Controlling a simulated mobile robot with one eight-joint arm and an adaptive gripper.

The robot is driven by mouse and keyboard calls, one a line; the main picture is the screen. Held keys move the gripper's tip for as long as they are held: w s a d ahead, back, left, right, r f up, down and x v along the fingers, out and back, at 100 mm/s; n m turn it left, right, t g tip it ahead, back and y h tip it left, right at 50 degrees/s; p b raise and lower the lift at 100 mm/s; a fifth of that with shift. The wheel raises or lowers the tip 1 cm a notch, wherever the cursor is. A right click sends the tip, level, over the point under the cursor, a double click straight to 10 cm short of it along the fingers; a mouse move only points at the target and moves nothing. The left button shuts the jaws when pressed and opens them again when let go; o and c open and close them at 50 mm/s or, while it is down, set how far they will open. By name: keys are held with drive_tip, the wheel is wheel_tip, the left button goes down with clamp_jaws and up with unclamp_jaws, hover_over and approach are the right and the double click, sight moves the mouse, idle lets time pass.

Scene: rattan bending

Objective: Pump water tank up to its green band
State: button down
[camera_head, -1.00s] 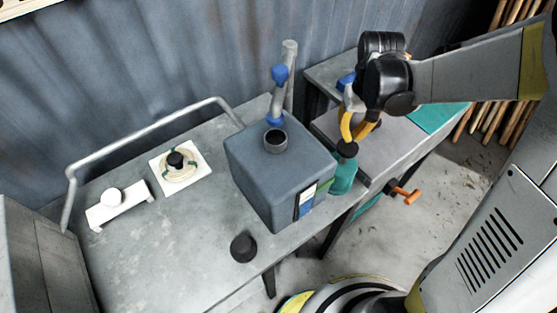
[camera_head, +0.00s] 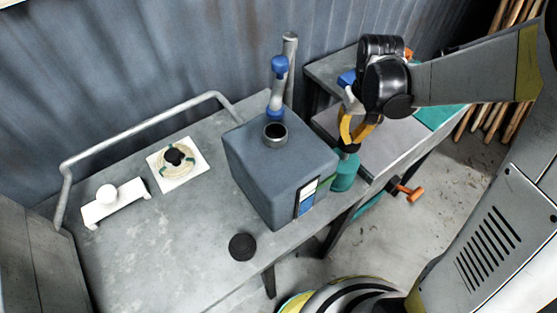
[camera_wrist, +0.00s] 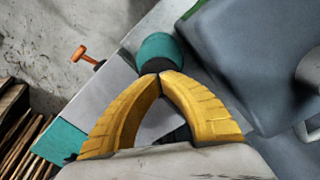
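The blue-grey water tank (camera_head: 265,180) stands on the metal table, with an open dark-rimmed neck on top. A white and blue gauge strip (camera_head: 307,197) is on its front right corner, with a green mark (camera_head: 326,185) just right of it. The exact water level is too small to read. A teal pump (camera_head: 344,174) with a black top (camera_head: 348,148) is beside the tank; it also shows in the wrist view (camera_wrist: 159,49). My gripper (camera_head: 346,144) is at the black top. In the wrist view its yellow fingertips (camera_wrist: 160,74) meet against that top; no firm grasp is visible.
A black round cap (camera_head: 242,247) lies in front of the tank. A white plate with a coil (camera_head: 178,165) and a white bracket (camera_head: 116,205) are at left. A blue-jointed pipe (camera_head: 278,85) rises behind the neck. An orange handle (camera_head: 408,193) projects from the side table.

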drive_tip(key=shift+f+b, duration=2.15)
drive_tip(key=shift+f, duration=0.6)
wheel_tip(320, 180, up, 9)
drive_tip(key=p, duration=0.6)
drive_tip(key=shift+f, duration=0.2)
wheel_tip(320, 180, up, 6)
drive_tip(key=p, duration=0.4)
drive_tip(key=shift+p, duration=0.3)
drive_tip(key=s+f+t+b, duration=0.3)
drive_tip(key=s+b, duration=0.3)
drive_tip(key=b, duration=0.2)
drive_tip(key=s+f+m+t+b, duration=0.1)
drive_tip(key=s+f+t+b, duration=0.2)
drive_tip(key=s+b, duration=0.3)
drive_tip(key=shift+s+t+b, duration=0.4)
drive_tip(key=shift+t+b, duration=0.2)
drive_tip(key=shift+b, duration=0.3)
